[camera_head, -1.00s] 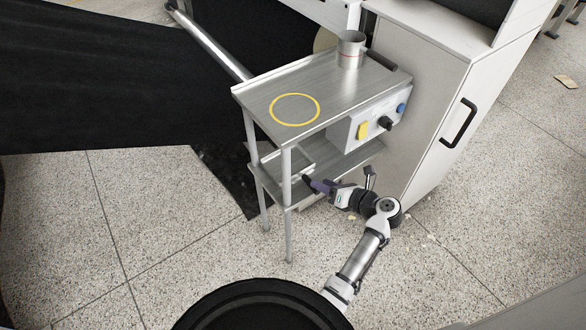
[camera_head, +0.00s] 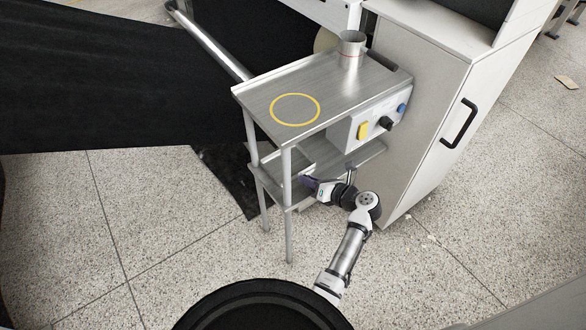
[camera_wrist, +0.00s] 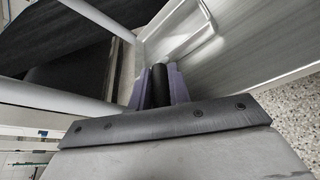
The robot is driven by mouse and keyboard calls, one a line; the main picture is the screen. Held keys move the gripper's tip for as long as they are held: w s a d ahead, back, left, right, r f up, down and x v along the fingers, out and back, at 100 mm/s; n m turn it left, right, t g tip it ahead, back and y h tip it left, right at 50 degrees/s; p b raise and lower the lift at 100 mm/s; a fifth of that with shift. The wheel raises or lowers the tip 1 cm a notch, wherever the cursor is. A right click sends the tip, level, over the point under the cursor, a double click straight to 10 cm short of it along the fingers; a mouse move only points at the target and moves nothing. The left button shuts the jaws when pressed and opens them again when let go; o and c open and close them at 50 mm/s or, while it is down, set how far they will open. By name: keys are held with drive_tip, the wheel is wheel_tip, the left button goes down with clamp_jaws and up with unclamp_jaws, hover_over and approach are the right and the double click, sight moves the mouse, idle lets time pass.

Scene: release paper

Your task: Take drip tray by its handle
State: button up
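The drip tray (camera_head: 298,154) is a shallow metal tray on the lower shelf of the steel stand, partly hidden by the top shelf and front post. In the wrist view, its black handle (camera_wrist: 160,86) lies between the two purple fingers of my gripper (camera_wrist: 159,90), which close in on both its sides. The tray's metal body (camera_wrist: 185,32) shows beyond the fingertips. In the head view, my gripper (camera_head: 309,184) is at the lower shelf, just right of the front post. The finger contact is too small to see there.
The stand's top shelf (camera_head: 340,88) carries a metal cup (camera_head: 350,50) and a flat yellow ring (camera_head: 295,109). A control box (camera_head: 368,125) hangs beneath it, above my wrist. A white cabinet (camera_head: 425,120) stands close on the right. The speckled floor (camera_head: 190,240) in front is open.

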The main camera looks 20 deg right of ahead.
clamp_jaws()
drive_tip(key=shift+r, duration=0.1)
